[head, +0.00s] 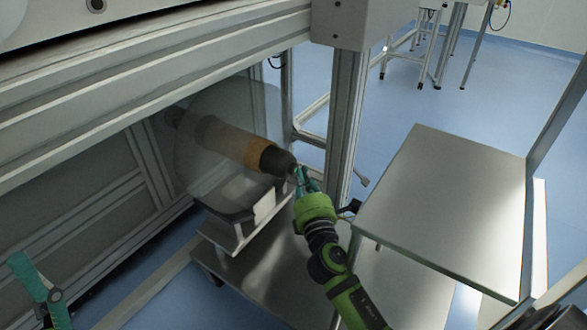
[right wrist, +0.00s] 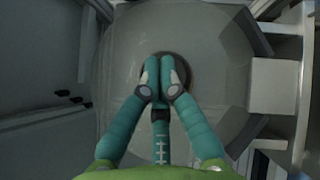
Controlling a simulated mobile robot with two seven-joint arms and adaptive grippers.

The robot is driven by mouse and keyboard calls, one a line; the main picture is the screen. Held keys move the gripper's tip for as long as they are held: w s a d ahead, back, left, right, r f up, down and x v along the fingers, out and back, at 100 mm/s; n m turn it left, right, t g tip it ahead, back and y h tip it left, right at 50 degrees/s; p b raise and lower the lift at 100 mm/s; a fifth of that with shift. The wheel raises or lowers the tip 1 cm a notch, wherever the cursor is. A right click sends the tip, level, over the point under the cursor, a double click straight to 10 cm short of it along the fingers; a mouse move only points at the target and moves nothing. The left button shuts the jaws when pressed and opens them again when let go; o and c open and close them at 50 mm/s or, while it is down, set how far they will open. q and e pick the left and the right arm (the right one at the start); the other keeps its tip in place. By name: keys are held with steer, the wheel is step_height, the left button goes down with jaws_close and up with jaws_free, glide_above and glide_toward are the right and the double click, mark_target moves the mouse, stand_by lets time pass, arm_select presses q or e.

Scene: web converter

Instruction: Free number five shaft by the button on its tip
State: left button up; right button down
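The shaft (head: 237,145) lies roughly level under the machine frame in the head view, with a tan-orange body and a dark tip. A see-through round disc surrounds it. My right gripper (head: 299,177) is at the dark tip, its fingertips touching or nearly touching it. In the right wrist view the right gripper's fingers (right wrist: 158,78) are together, with nothing visible between them. Behind them the round shaft end (right wrist: 181,68) is mostly hidden. The button itself is hidden, and no number can be read. Part of my left gripper (head: 40,290) shows at the lower left; its fingertips are unclear.
An aluminium frame post (head: 345,120) stands just right of the shaft tip. A metal cart shelf (head: 450,205) is to the right. A metal support (head: 240,222) sits below the shaft. Blue floor (head: 480,110) is open behind.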

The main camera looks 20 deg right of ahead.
steer(key=shift+w, duration=0.1)
stand_by(0.5)
steer(key=shift+w+a, duration=0.25)
steer(key=shift+w, duration=0.05)
steer(key=shift+s+d, duration=0.2)
steer(key=shift+s, duration=0.25)
stand_by(0.3)
steer(key=shift+s+d+p, duration=0.1)
steer(key=shift+s+d, duration=0.4)
steer(key=shift+s, duration=0.35)
steer(key=shift+s+d+p, duration=0.1)
steer(key=shift+s+d, duration=0.45)
steer(key=shift+s, duration=0.25)
steer(key=shift+s+d+p, duration=0.1)
steer(key=shift+s+d, duration=0.4)
steer(key=shift+s, duration=0.35)
